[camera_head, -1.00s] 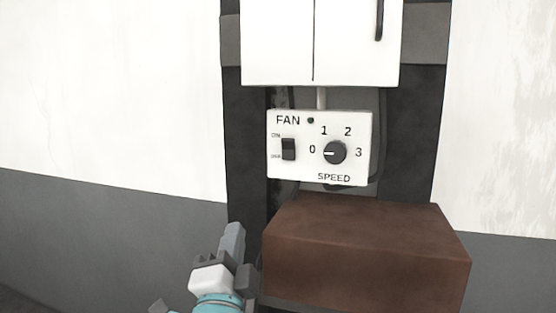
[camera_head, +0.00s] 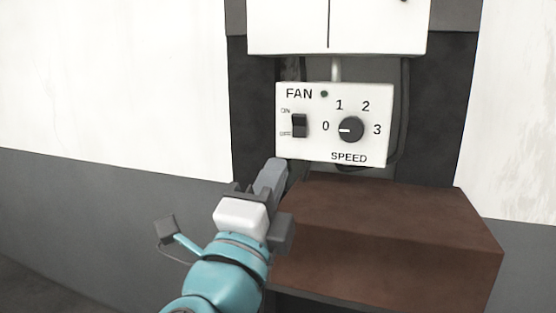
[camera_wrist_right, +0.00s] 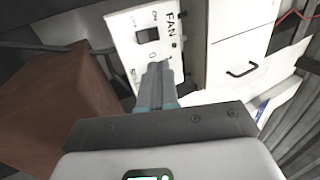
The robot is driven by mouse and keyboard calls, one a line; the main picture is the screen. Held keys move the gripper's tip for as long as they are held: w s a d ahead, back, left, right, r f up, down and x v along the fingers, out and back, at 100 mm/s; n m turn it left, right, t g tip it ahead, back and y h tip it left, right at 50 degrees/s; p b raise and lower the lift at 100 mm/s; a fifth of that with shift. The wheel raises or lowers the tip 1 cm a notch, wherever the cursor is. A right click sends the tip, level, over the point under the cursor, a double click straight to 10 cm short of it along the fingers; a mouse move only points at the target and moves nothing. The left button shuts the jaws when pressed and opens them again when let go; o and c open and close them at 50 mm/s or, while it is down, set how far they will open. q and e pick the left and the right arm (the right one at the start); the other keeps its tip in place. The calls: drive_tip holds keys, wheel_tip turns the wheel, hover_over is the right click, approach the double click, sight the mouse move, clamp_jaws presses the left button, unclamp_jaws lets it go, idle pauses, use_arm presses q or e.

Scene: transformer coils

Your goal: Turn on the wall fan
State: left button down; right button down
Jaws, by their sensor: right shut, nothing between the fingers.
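The white fan control panel (camera_head: 334,150) is fixed upright below a white cabinet in the head view. It has a black rocker switch (camera_head: 299,125) marked ON and OFF at its left and a round speed knob (camera_head: 351,129) whose pointer faces 0. A small dark lamp (camera_head: 324,94) sits beside the word FAN. My right gripper (camera_head: 277,168) is shut and empty, its tips just below the panel's lower left edge in the picture. In the right wrist view, the fingers (camera_wrist_right: 156,75) cover part of the panel (camera_wrist_right: 122,40), and the switch (camera_wrist_right: 147,35) shows beyond their tips.
A brown box-shaped block (camera_head: 390,215) juts out below the panel, close to the right of my gripper. The white cabinet (camera_head: 380,28) is above. Dark cables run behind the panel. The pale wall (camera_head: 120,80) at the left is clear.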

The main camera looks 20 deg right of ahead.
sight(301, 115)
drive_tip(key=p+x, duration=0.4)
drive_tip(key=x, duration=0.7)
drive_tip(key=shift+w, duration=0.2)
drive_tip(key=shift+d+r, duration=0.15)
drive_tip(key=shift+d, duration=0.05)
drive_tip(key=shift+w, duration=0.25)
drive_tip(key=shift+d+r+g+p, duration=0.1)
drive_tip(key=shift+r+g+p, duration=0.3)
drive_tip(key=shift+p, duration=0.55)
drive_tip(key=shift+w+f+y, duration=0.1)
drive_tip(key=shift+y, duration=0.2)
drive_tip(key=shift+d+f, duration=0.1)
drive_tip(key=shift+d, duration=0.05)
